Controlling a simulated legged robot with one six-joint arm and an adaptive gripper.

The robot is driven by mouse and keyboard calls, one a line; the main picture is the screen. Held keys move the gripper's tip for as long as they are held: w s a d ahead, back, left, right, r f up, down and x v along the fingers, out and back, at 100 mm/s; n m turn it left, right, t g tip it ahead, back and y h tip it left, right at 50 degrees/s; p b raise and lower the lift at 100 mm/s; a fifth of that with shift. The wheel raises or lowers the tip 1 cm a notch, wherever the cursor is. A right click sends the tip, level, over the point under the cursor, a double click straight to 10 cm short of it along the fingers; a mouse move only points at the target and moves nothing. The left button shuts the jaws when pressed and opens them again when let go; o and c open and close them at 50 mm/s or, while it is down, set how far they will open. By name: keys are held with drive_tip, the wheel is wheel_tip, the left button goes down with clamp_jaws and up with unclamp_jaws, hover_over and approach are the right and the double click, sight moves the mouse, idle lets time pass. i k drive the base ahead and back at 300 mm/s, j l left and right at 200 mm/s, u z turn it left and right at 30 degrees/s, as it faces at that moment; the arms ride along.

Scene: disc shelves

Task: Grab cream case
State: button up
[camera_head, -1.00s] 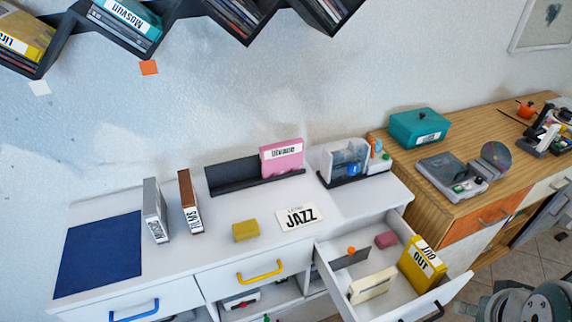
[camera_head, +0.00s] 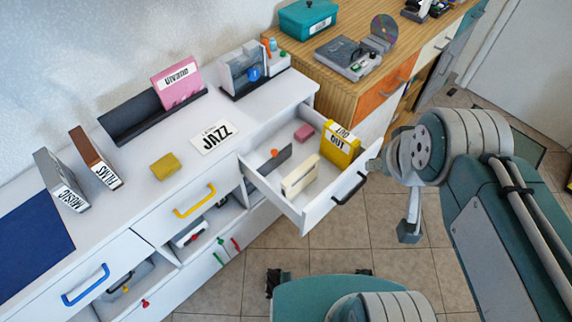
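The cream case (camera_head: 300,177) stands upright on its long edge inside the open white drawer (camera_head: 304,224), near the drawer's front left part. A yellow case marked "OUT" (camera_head: 340,146) stands to its right, and a dark divider lies behind it. My gripper (camera_head: 393,196) is just right of the drawer front, apart from the cream case.
A pink block (camera_head: 304,133) and an orange knob (camera_head: 274,153) are also in the drawer. The drawer's front wall with its black handle (camera_head: 349,188) lies between my gripper and the cream case. Tiled floor (camera_head: 390,255) is free in front.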

sight(306, 173)
drive_tip(key=i+l+u, duration=0.15)
drive_tip(key=l+u, duration=0.15)
drive_tip(key=i+l+u, duration=0.15)
drive_tip(key=l+u, duration=0.2)
drive_tip(key=i+l+u, duration=0.1)
drive_tip(key=l+u, duration=0.2)
